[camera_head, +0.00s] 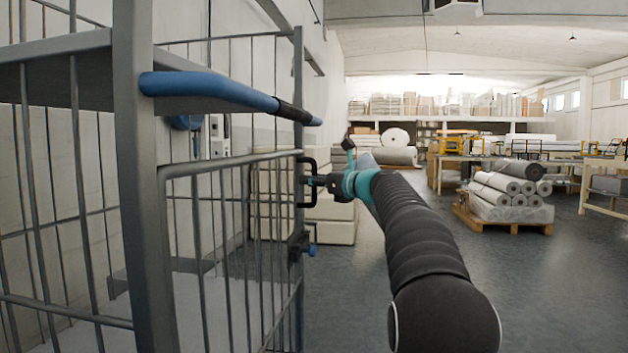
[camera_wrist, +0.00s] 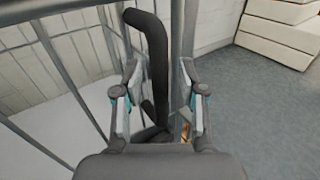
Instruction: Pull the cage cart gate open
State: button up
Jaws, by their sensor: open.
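The cage cart gate (camera_head: 232,162) is a grey barred frame on the cart's side. A black handle (camera_head: 302,190) sits on its right edge. My gripper (camera_head: 312,181) reaches the handle from the right in the head view. In the wrist view the handle (camera_wrist: 156,65) stands between the two spread fingers of my gripper (camera_wrist: 161,92), with a gap on each side. The fingers are open and not closed on it.
A blue bar (camera_head: 215,90) with a black end runs along the cart above the gate. White stacked blocks (camera_head: 330,220) stand behind the gate edge. A pallet of rolls (camera_head: 505,222) is farther right. The grey floor (camera_head: 560,300) at the right is clear.

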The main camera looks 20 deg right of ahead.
grip_shut()
jog(key=shift+s+d, duration=0.1)
